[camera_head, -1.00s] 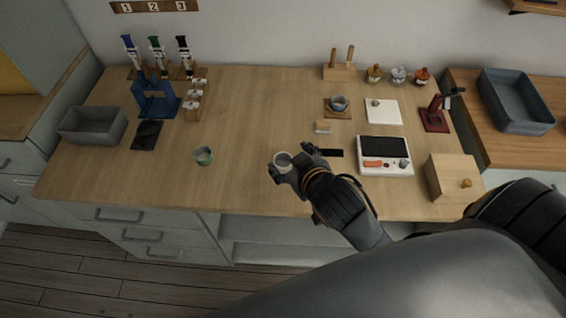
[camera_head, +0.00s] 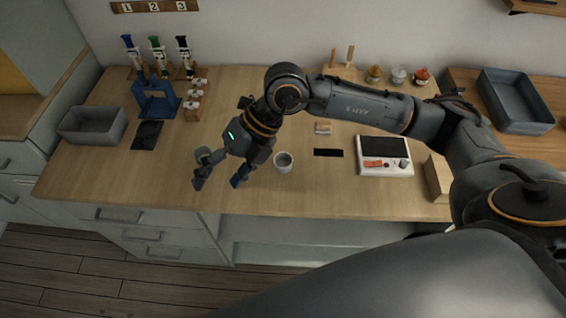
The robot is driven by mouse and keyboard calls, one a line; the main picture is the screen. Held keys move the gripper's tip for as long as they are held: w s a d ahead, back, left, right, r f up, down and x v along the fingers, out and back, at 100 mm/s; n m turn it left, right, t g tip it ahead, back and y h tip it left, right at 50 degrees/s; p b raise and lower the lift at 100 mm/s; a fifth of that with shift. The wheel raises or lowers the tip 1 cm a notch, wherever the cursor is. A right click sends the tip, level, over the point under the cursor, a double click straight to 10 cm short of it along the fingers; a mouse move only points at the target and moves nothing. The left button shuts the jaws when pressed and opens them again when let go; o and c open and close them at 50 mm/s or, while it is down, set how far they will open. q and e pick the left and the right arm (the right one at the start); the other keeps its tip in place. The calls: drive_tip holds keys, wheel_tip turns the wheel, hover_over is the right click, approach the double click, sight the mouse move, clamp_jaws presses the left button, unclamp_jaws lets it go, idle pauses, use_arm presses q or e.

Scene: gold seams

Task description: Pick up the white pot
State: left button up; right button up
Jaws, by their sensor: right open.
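The white pot (camera_head: 283,168) is a small round cup, upright on the wooden worktop near its front edge, with a dark inside. My right gripper (camera_head: 220,182) is open, to the left of the white pot and apart from it, with its fingers pointing toward the front edge. A second small pot (camera_head: 203,153), greyish green, is partly hidden behind one finger of this gripper. I cannot tell whether the finger touches it. My left gripper is not in view.
A scale-like white device (camera_head: 385,168) and a dark strip (camera_head: 328,152) lie right of the white pot. A grey bin (camera_head: 92,130), a blue stand (camera_head: 157,108) and a dark pad (camera_head: 147,135) are at left. My right arm hides part of the back.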

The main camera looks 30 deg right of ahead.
drive_tip(key=w+d+f+t+h, duration=0.1)
drive_tip(key=w+d+f+h, duration=0.15)
drive_tip(key=d, duration=0.45)
drive_tip(key=m+h+p, duration=0.2)
drive_tip(key=m+h, duration=0.1)
drive_tip(key=h, duration=0.3)
hover_over(283, 165)
drive_tip(key=s, duration=0.1)
drive_tip(key=shift+t+y, duration=0.25)
drive_tip(key=shift+t, duration=0.15)
wheel_tip(283, 165, down, 7)
drive_tip(key=shift+s, duration=0.15)
drive_tip(key=shift+f, duration=0.6)
drive_tip(key=f, duration=0.2)
drive_tip(key=f+p, duration=0.1)
drive_tip(key=f, duration=0.1)
drive_tip(key=shift+w+f, duration=0.1)
drive_tip(key=shift+w, duration=0.3)
drive_tip(key=c, duration=0.9)
